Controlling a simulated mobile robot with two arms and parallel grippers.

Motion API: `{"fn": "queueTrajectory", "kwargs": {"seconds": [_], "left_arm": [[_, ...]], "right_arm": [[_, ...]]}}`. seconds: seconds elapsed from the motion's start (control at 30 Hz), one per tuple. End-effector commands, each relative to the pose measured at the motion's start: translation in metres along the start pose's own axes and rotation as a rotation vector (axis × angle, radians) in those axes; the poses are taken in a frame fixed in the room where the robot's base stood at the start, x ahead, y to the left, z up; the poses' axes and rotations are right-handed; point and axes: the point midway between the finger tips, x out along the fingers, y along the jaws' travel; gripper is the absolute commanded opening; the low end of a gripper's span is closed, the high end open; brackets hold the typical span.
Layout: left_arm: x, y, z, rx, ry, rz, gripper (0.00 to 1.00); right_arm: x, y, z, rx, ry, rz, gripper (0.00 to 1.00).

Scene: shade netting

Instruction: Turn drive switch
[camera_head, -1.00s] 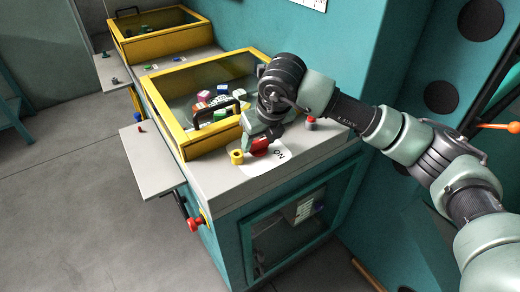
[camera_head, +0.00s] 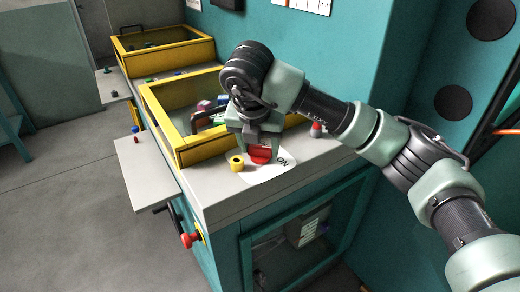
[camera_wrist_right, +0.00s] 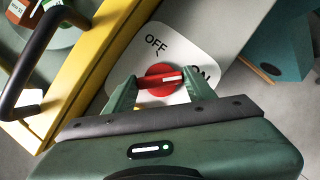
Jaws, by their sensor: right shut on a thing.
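The drive switch is a red rotary knob (camera_head: 262,154) on a white label plate (camera_head: 270,175) on top of the grey and teal machine. In the right wrist view the knob (camera_wrist_right: 160,79) has a white mark, and the plate (camera_wrist_right: 196,42) reads OFF and ON. The white mark on the knob lies toward ON. My right gripper (camera_head: 262,153) reaches down over the knob, with one finger on each side. In the right wrist view the right gripper (camera_wrist_right: 160,85) is shut on the knob. My left gripper is in neither view.
A yellow cylinder (camera_head: 236,164) stands beside the plate. A yellow-framed bin (camera_head: 165,113) with a black handle is left of my gripper and holds colored items. A red-topped knob (camera_head: 316,130) sits to the right. A red emergency knob (camera_head: 187,240) is on the machine's front.

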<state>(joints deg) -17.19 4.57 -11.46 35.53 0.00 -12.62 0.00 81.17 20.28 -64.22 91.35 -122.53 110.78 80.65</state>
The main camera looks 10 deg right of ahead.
Motion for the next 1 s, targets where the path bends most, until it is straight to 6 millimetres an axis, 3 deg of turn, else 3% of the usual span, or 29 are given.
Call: {"fn": "queueTrajectory", "kwargs": {"seconds": [0.5,0.53,0.6,1.0], "left_arm": [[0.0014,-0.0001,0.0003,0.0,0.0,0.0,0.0],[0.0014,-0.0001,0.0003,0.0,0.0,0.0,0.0],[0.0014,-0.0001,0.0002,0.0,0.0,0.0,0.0],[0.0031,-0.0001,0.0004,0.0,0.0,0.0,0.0]], "right_arm": [[-0.003,0.0001,0.0039,0.026,-0.009,-0.004,0.14],[-0.003,0.0001,0.0039,0.026,-0.009,-0.004,0.57],[-0.0027,0.0001,0.0035,0.025,-0.007,-0.004,0.76],[-0.0067,0.0005,0.0015,0.02,-0.004,-0.005,0.76]]}}
